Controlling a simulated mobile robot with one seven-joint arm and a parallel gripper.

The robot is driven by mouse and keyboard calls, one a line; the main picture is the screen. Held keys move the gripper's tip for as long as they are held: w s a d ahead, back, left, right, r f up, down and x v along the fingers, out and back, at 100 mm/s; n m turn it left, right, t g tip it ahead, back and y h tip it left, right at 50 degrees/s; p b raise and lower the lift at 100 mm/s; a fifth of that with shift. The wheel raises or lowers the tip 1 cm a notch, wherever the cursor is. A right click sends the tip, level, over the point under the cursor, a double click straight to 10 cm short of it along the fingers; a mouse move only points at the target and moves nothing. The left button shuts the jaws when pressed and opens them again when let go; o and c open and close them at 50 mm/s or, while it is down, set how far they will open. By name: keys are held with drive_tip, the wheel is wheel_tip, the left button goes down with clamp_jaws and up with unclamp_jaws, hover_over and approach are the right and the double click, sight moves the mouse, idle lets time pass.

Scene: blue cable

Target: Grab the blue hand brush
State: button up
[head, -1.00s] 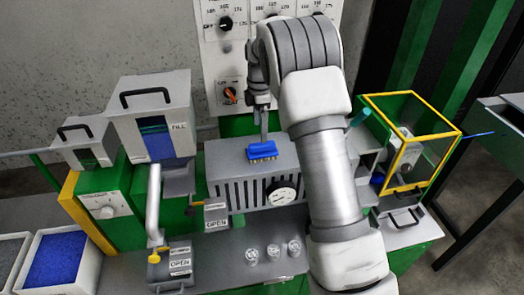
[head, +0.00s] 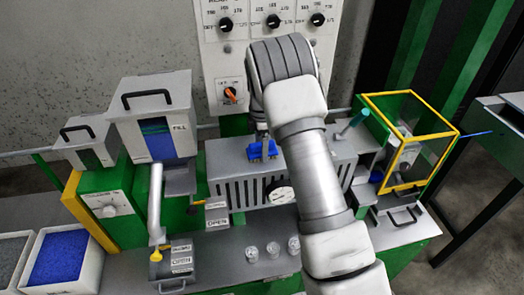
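The blue hand brush (head: 255,153) is on top of the grey slotted box (head: 228,158) in the middle of the bench. My gripper (head: 265,147) is down at the brush, with a grey finger in front of its middle and blue showing on both sides. My arm hides most of the gripper from above. Whether the fingers are pressed on the brush or still apart does not show. No lift of the brush off the box is visible.
A yellow-framed clear box (head: 412,140) stands at the right. A grey hopper (head: 158,115) stands at the left. Several small glass jars (head: 272,249) stand on the bench front. A teal-handled tool (head: 355,122) is right of my arm.

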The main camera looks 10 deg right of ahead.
drive_tip(key=c, duration=1.4)
